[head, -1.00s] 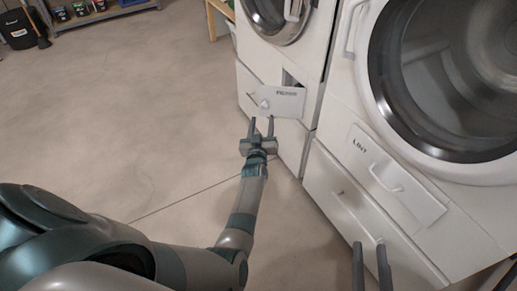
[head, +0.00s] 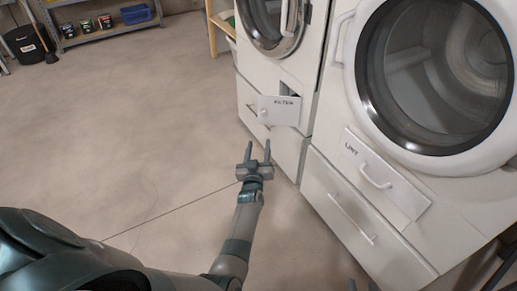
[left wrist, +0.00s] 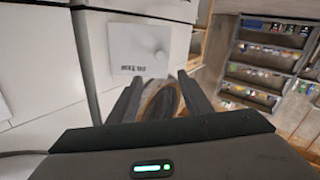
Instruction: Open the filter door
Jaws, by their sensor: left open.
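Only the fingertips of my right gripper (head: 361,286) show at the bottom edge, spread apart.
The near white machine (head: 395,165) has a panel marked LINT (head: 385,178) with a handle, above a drawer (head: 345,215). A shelf (head: 100,28) with small containers and a black bucket (head: 28,45) stand at the back left. The floor (head: 130,120) left of the machines is clear.

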